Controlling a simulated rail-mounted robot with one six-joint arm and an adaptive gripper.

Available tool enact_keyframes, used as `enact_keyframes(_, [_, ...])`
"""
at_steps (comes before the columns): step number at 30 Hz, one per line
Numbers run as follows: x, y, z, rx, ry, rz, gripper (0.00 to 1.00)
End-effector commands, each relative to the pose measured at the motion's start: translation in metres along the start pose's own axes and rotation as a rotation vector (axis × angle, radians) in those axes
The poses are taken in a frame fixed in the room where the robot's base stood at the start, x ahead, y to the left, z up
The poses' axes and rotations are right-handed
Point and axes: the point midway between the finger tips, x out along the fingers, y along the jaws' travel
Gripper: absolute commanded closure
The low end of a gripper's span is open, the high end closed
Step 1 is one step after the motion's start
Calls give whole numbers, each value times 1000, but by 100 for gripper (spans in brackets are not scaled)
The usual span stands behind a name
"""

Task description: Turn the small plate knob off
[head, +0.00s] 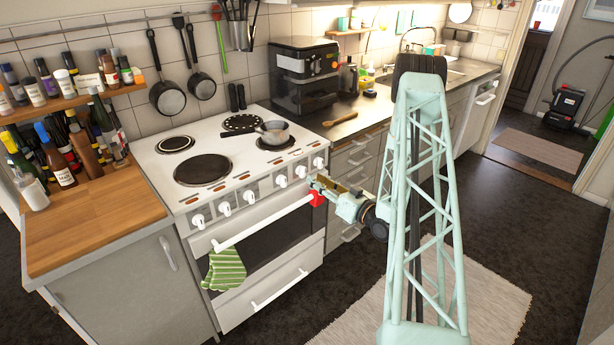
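The white cooker (240,170) has a row of white knobs on its front panel, with several at the left and centre, such as this knob (224,209), and one at the far right (319,162). A small dark plate (175,143) is at the left of the hob. Which knob belongs to it is not readable, nor are the knob settings. My gripper (316,184) is at the right end of the cooker front, just below the rightmost knobs and close to them. Contact cannot be made out. Its fingers are too small to show whether they are open or shut. A red part shows beside it.
A saucepan (275,132) stands on the right hob plate. A wooden counter (95,220) adjoins on the left, drawers on the right.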

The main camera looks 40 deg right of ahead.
Motion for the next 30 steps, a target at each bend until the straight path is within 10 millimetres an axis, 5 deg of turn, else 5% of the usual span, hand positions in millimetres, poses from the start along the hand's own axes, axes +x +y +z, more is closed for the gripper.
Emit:
enact_keyframes(15, [56, -1, 0, -1, 0, -2, 74])
enact_keyframes(30, [62, 0, 0, 0, 0, -1, 76])
